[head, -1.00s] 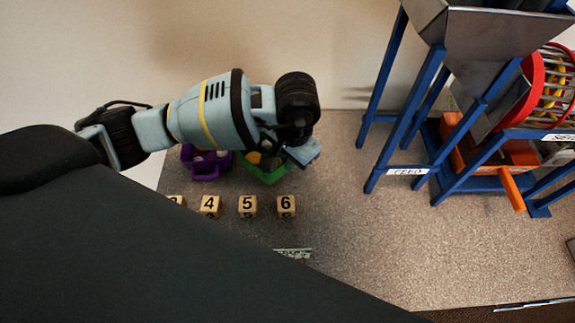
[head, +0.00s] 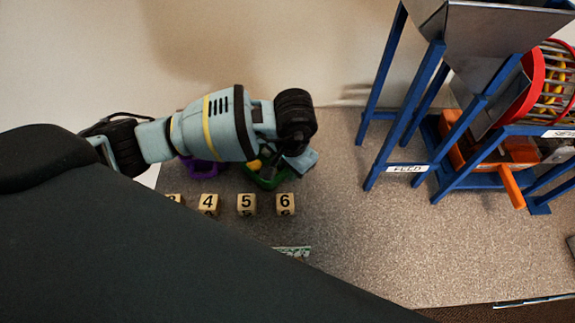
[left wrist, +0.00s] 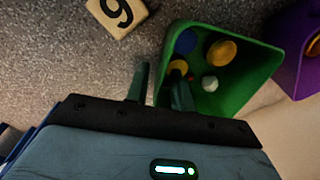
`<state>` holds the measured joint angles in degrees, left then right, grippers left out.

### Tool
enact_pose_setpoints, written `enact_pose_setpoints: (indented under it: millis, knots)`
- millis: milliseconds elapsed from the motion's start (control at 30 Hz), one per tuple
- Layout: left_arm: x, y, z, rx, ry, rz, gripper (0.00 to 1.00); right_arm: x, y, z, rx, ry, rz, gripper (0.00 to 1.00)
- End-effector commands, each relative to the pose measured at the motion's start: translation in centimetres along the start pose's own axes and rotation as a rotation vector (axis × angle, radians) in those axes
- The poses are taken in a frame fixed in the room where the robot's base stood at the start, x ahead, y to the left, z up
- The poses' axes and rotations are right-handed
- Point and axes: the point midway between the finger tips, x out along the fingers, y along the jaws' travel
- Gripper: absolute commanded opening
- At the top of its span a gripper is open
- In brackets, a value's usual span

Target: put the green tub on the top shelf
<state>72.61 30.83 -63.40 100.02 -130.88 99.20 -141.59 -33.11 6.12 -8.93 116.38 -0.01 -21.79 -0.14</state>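The green tub (head: 259,181) stands on the speckled tabletop below my left wrist, partly hidden by it in the head view. In the left wrist view the green tub (left wrist: 238,92) holds small coloured pieces. My left gripper (left wrist: 160,86) is open at its near edge. One finger is outside the tub and the other is over its inside, with the wall seemingly between them. I cannot tell whether they touch it. The left gripper is mostly hidden in the head view. My right gripper and a top shelf are not in view.
A purple tub (head: 203,169) stands left of the green one, partly behind my arm. Numbered blocks (head: 246,203) stand in a row in front. A blue-framed machine with a metal hopper (head: 490,45) stands at the right. The tabletop between is clear.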

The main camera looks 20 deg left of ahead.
Motion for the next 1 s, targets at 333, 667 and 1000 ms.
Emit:
enact_pose_setpoints:
  millis: [333,667,1000]
  knots:
    - [-0.9,-0.1,-0.1,0.000,0.003,-0.001,0.24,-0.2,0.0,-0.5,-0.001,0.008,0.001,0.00]
    - [-7.1,-0.1,-0.1,0.001,0.005,-0.002,0.24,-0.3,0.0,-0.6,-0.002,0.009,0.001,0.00]
    - [-11.8,0.0,-0.1,0.000,0.001,0.000,0.24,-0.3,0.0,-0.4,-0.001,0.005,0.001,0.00]
